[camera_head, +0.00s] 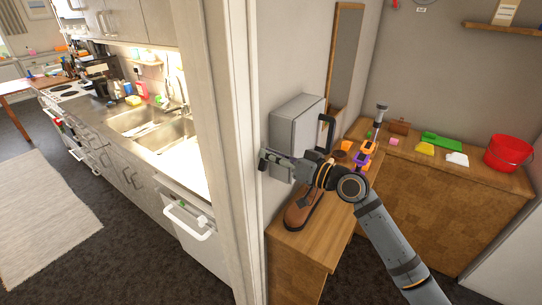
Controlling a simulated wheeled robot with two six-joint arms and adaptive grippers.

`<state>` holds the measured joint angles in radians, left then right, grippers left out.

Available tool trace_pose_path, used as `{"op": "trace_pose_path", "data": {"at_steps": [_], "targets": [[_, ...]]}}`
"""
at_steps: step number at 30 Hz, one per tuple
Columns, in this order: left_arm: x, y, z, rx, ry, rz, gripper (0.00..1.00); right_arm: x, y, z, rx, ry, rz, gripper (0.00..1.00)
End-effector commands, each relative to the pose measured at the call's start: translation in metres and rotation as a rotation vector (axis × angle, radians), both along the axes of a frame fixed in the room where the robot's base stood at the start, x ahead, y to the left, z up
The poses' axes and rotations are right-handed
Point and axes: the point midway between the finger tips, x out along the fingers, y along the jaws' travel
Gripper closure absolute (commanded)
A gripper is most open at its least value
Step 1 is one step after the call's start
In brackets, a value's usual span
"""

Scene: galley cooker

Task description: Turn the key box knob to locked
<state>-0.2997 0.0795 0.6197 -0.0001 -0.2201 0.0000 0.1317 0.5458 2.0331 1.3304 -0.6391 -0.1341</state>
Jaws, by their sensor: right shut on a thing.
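The grey key box (296,127) is mounted on the wall just right of the white door frame. A black loop-shaped part (326,132) shows at its right side. My left gripper is not in view.
A wooden bench (308,244) below the box holds a brown shoe (302,210) close under my gripper. A red bucket (508,152) and a green item (441,142) stand on the bench to the right. The door frame (221,150) is close on the left.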

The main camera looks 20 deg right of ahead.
Motion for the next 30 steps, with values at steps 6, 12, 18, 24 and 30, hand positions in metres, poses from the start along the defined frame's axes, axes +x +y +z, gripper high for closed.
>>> {"op": "trace_pose_path", "data": {"at_steps": [6,12,18,24,30], "targets": [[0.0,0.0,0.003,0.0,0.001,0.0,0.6,0.002,-0.003,-0.002,0.16,0.127,0.0,1.0],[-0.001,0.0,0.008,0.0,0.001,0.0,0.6,0.004,-0.005,-0.004,0.311,0.244,0.0,1.0],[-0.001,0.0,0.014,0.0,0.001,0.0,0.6,0.006,-0.007,-0.008,0.461,0.361,0.0,1.0],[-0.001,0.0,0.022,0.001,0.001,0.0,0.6,0.007,-0.009,-0.011,0.605,0.473,0.001,1.0],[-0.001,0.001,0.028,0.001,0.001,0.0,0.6,0.007,-0.009,-0.014,0.727,0.568,0.002,1.0]]}}
